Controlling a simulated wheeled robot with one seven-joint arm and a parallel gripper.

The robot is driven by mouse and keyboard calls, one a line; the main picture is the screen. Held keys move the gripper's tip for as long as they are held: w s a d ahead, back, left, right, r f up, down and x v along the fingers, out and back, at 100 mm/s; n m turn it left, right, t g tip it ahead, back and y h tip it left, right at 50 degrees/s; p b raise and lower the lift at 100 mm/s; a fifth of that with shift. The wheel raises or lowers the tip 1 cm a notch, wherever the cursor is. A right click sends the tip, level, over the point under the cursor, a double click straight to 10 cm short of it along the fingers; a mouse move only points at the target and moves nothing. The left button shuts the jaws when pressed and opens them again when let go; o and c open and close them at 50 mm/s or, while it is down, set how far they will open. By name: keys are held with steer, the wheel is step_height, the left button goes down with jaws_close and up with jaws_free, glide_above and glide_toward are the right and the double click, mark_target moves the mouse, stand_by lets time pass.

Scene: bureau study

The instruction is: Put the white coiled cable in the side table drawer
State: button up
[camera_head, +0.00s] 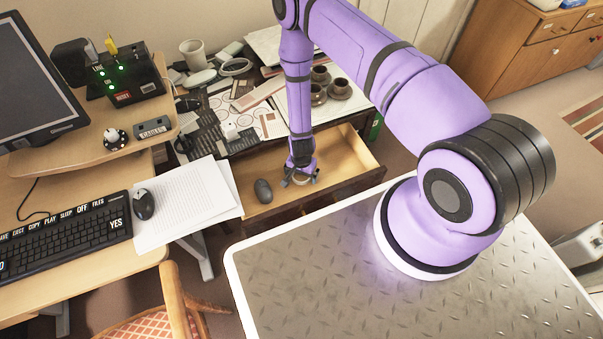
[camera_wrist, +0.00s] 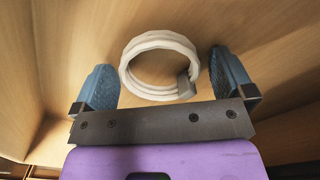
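The white coiled cable (camera_wrist: 140,52) lies on the wooden bottom of the open side table drawer (camera_head: 345,163), as the wrist view shows. In the head view it is mostly hidden under my gripper (camera_head: 300,180). My gripper reaches down inside the drawer, and its blue-grey fingers are spread wide on both sides of the coil. In the wrist view, gaps show between the coil and each finger of my gripper (camera_wrist: 162,62). The coil appears to rest on the drawer bottom, not held.
The desk with keyboard (camera_head: 62,236) and papers (camera_head: 188,205) is at left.

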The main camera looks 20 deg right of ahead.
step_height(320, 180, up, 12)
steer(key=shift+r, duration=0.15)
stand_by(0.7)
steer(key=shift+r, duration=0.1)
steer(key=w+r+n+t+y, duration=0.1)
steer(key=w+r+n, duration=0.15)
steer(key=r, duration=1.15)
steer(key=w+r+n+t, duration=0.1)
steer(key=w+r, duration=0.3)
steer(key=r, duration=0.9)
steer(key=s+d+r+n+t, duration=0.1)
steer(key=s+r, duration=0.2)
steer(key=r, duration=0.6)
steer(key=s+d+r+n, duration=0.1)
steer(key=s+d+r, duration=0.1)
steer(key=r, duration=0.8)
steer(key=s+d+r+n+t, duration=0.1)
steer(key=s+d+r, duration=0.1)
steer(key=s+r, duration=0.6)
steer(key=s+d+r+n+t+h, duration=0.1)
steer(key=s+r+n, duration=0.1)
steer(key=s+r, duration=0.6)
steer(key=s, duration=0.6)
steer(key=shift+s+d, duration=0.35)
steer(key=shift+d, duration=0.05)
